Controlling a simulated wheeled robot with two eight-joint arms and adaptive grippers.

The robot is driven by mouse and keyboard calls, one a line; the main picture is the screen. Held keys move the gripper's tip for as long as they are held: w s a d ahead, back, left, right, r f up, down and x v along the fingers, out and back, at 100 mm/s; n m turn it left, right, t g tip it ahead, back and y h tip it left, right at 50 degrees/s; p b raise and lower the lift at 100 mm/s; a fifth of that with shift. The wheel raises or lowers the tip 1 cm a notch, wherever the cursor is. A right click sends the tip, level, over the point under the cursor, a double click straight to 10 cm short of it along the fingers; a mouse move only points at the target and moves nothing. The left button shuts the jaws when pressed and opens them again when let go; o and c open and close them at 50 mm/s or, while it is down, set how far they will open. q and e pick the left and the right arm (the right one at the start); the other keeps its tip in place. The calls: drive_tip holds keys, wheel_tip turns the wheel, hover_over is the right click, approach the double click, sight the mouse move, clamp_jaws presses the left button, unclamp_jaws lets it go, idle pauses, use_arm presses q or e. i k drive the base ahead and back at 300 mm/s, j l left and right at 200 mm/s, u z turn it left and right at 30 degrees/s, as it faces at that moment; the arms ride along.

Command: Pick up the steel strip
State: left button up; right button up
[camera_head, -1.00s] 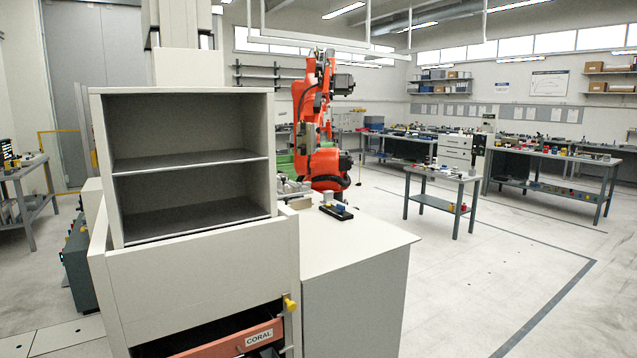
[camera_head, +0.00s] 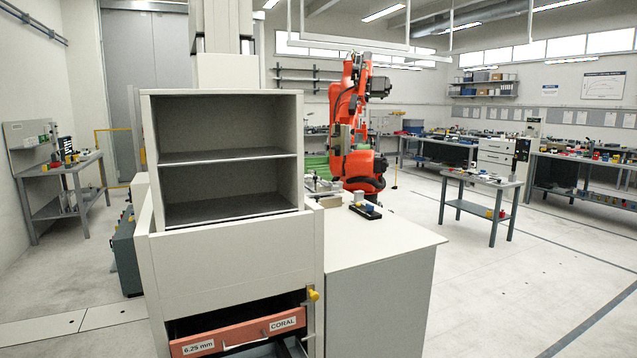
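No steel strip can be made out in this view. A drawer with a coral front (camera_head: 238,333) stands partly open at the bottom of a white cabinet (camera_head: 235,248). Its labels read "6.25 mm" and "CORAL". The inside of the drawer is dark, and I cannot tell what lies in it. Neither of my grippers shows in the head view.
An open two-shelf unit (camera_head: 228,158) sits on the cabinet, its shelves bare. A white counter (camera_head: 385,236) adjoins on the right, with small parts at its back. An orange robot arm (camera_head: 350,120) stands behind. Workbenches (camera_head: 65,170) line the left; open floor (camera_head: 530,270) lies right.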

sight(325, 184)
drive_tip(key=i+l+z, duration=0.2)
drive_tip(key=i+z, duration=1.05)
drive_tip(key=z, duration=0.2)
drive_tip(key=i+z, duration=0.45)
drive_tip(key=i, duration=1.5)
drive_tip(key=i+u, duration=0.25)
drive_tip(key=i, duration=0.35)
drive_tip(key=i+u, duration=0.2)
drive_tip(key=i, duration=0.4)
drive_tip(key=i+l+u, duration=0.25)
drive_tip(key=i, duration=0.35)
drive_tip(key=i+j+u, duration=0.15)
drive_tip(key=i+u, duration=0.2)
drive_tip(key=u, duration=0.15)
drive_tip(key=i+u, duration=0.35)
drive_tip(key=u, duration=0.15)
drive_tip(key=i+l+u, duration=0.1)
drive_tip(key=i+u, duration=0.25)
drive_tip(key=u, duration=0.15)
drive_tip(key=i+u, duration=0.5)
drive_tip(key=i, duration=0.75)
drive_tip(key=l, duration=0.1)
